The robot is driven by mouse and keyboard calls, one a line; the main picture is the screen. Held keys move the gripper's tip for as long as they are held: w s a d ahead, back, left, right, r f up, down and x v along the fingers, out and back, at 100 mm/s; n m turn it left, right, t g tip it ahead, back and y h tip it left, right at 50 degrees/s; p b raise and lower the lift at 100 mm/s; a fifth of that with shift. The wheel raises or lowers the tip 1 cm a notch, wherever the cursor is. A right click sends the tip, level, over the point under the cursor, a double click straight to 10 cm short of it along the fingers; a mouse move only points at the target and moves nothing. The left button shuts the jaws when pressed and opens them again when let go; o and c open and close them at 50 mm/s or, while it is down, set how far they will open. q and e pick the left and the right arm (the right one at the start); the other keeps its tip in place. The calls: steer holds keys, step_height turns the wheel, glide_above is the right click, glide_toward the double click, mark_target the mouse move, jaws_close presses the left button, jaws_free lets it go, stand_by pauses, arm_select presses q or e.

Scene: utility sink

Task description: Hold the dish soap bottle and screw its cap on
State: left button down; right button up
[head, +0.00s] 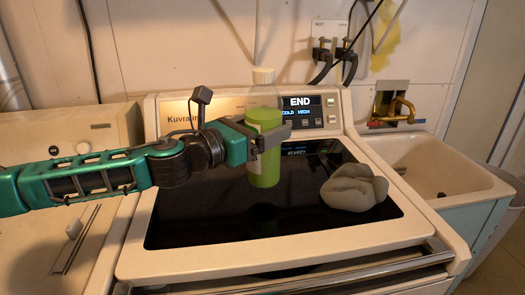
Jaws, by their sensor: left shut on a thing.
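The dish soap bottle (265,170) stands upright on the dark top of the washing machine, with green liquid inside and a clear upper part. A cream-coloured cap (263,76) sits at the top of the bottle; whether it is screwed tight cannot be told. My left gripper (268,135) comes in from the left and is shut on the bottle around its upper middle. Part of the bottle is hidden behind the fingers. My right gripper is not in view.
A grey crumpled cloth-like lump (352,188) lies on the machine top (310,222) to the right of the bottle. The control panel (303,113) rises behind. A utility sink (440,170) with a brass tap (400,108) stands at the right. The machine top's front is clear.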

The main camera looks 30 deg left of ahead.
arm_select(q)
steer(key=shift+r, duration=0.1)
steer(key=shift+f+b, duration=1.05)
steer(key=shift+f, duration=1.2)
jaws_free()
steer(key=shift+f, duration=0.1)
